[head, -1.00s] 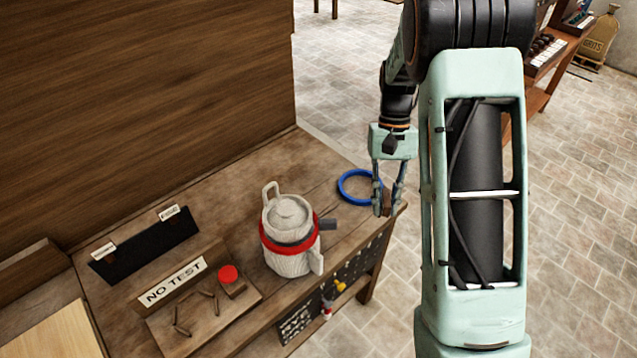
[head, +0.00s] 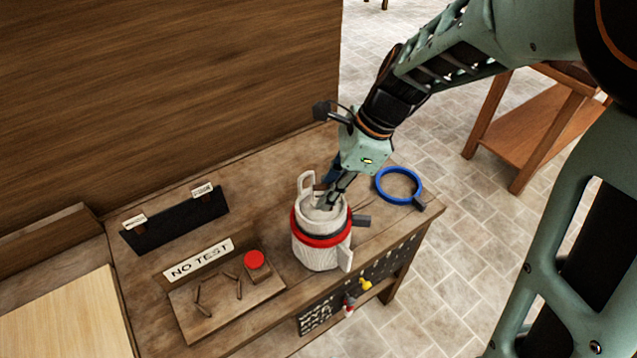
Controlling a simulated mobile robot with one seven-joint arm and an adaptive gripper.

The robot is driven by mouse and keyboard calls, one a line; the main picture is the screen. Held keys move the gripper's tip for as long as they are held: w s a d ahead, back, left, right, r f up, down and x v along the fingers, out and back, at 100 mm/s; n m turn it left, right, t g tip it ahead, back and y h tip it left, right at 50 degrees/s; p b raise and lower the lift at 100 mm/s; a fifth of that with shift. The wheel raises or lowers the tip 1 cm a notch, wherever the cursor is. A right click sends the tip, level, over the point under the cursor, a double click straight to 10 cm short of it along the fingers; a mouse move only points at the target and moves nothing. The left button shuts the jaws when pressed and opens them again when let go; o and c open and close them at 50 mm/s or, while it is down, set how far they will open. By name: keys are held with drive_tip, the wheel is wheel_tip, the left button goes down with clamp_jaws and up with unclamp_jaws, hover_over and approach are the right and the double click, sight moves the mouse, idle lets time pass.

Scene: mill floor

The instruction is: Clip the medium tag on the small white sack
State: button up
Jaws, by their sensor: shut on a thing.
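I cannot make out a small white sack or a medium tag for certain. My gripper (head: 322,203) points down at the container's top. Its fingers are close together on the middle of the pale lid, and seem shut on its knob, which they mostly hide. Two small white labels (head: 135,221) (head: 203,190) are on a black rail (head: 178,223) at the left; their writing is unreadable.
A blue ring (head: 398,186) with a dark handle lies right of the container. A "NO TEST" board (head: 200,259), a red button (head: 254,259) and several brown pegs are at the front. A wood wall (head: 160,90) closes the back left. Bare bench shows between.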

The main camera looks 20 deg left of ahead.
drive_tip(key=shift+s+a+r+m, duration=0.55)
drive_tip(key=shift+s+a+m, duration=0.05)
drive_tip(key=shift+a, duration=0.15)
drive_tip(key=shift+f, duration=0.1)
drive_tip(key=shift+f, duration=0.1)
drive_tip(key=b, duration=0.5)
hover_over(318, 224)
drive_tip(key=shift+t, duration=0.3)
drive_tip(key=shift+f, duration=2.25)
drive_tip(key=shift+p, duration=0.3)
drive_tip(key=shift+r+p, duration=0.1)
drive_tip(key=shift+p, duration=0.35)
drive_tip(key=shift+f, duration=0.2)
drive_tip(key=shift+f+b, duration=1.2)
drive_tip(key=shift+f, duration=0.55)
